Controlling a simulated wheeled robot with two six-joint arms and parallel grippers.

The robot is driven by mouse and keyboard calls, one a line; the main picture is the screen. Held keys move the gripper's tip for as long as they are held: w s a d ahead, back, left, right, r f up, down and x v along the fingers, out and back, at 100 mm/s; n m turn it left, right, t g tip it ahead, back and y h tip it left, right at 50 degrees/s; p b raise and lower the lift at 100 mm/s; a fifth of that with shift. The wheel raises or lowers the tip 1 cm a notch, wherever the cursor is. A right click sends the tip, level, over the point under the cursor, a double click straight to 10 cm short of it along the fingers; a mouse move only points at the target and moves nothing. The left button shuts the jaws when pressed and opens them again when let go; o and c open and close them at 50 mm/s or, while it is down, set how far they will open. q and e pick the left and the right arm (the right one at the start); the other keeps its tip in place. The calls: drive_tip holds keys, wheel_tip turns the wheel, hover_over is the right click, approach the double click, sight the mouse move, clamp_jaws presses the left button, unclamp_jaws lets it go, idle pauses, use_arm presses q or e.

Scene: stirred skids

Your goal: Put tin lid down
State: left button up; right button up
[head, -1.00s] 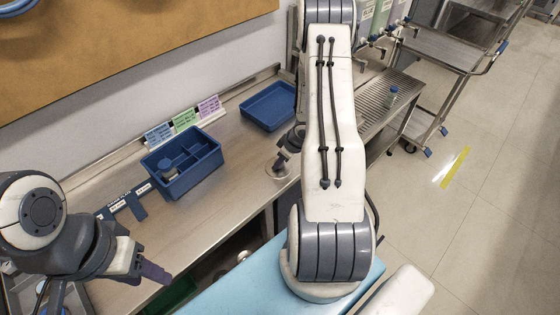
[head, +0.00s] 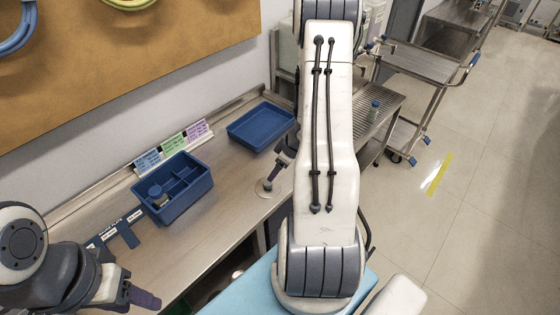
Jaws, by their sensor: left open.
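A thin pale round disc, which looks like the tin lid (head: 262,189), lies flat on the steel bench at the centre of the head view. My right gripper (head: 270,181) reaches down over the disc, with dark purple fingers close to it. My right arm hides part of this gripper, and I cannot tell whether it touches the disc or how far apart its fingers are. My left gripper (head: 143,298) is open and empty at the lower left, in front of the bench and away from the disc.
A blue divided box (head: 190,203) with a small tin in one compartment stands on the bench (head: 225,220). An empty blue tray (head: 262,127) lies behind the disc. Coloured cards (head: 174,147) stand along the wall. A bottle (head: 374,108) stands on the slatted side table.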

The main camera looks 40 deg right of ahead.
drive_tip(key=w+a+r+n+h, duration=0.1)
drive_tip(key=w+a+r+h, duration=0.1)
drive_tip(key=a+r, duration=0.6)
drive_tip(key=w+a+r+h, duration=0.2)
drive_tip(key=w+a+r, duration=0.1)
drive_tip(key=a+r, duration=0.45)
drive_tip(key=s+a+r+n+g+y, duration=0.1)
drive_tip(key=s+a+r+g, duration=0.1)
drive_tip(key=s+a, duration=0.8)
drive_tip(key=s+a+r+n+g+y, duration=0.2)
drive_tip(key=s+a+r, duration=0.3)
drive_tip(key=s+a, duration=0.4)
drive_tip(key=s, duration=0.3)
drive_tip(key=shift+s+a+y+p, duration=0.25)
drive_tip(key=shift+a+y+p, duration=0.05)
drive_tip(key=shift+a, duration=0.05)
drive_tip(key=shift+f, duration=0.1)
